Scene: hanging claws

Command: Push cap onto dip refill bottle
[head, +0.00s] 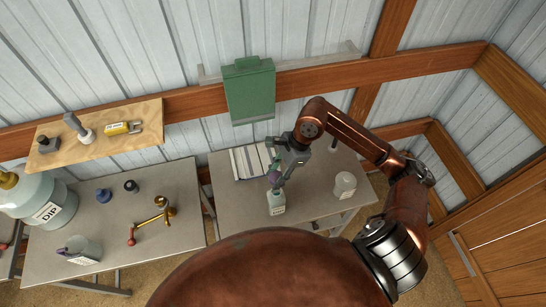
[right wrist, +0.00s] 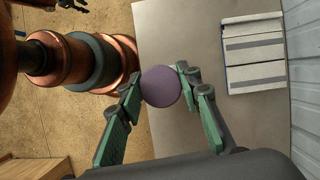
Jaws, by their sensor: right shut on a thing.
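The dip refill bottle (head: 277,203), pale with a white label, stands upright near the front of the right table. My right gripper (head: 274,179) is directly above it, shut on a round purple cap. The cap (right wrist: 160,86) shows clearly between the two fingertips in the right wrist view, where it hides whatever is under it. In the head view the cap sits close over the bottle's top. I cannot tell whether they touch. My left gripper is not in view.
A white jar (head: 344,184) stands to the right on the same table (head: 315,206), and a slatted white panel (head: 247,162) lies at its back left. The left table (head: 110,222) holds a large DIP jug (head: 50,208), a brass piece (head: 153,217) and another labelled container (head: 84,250).

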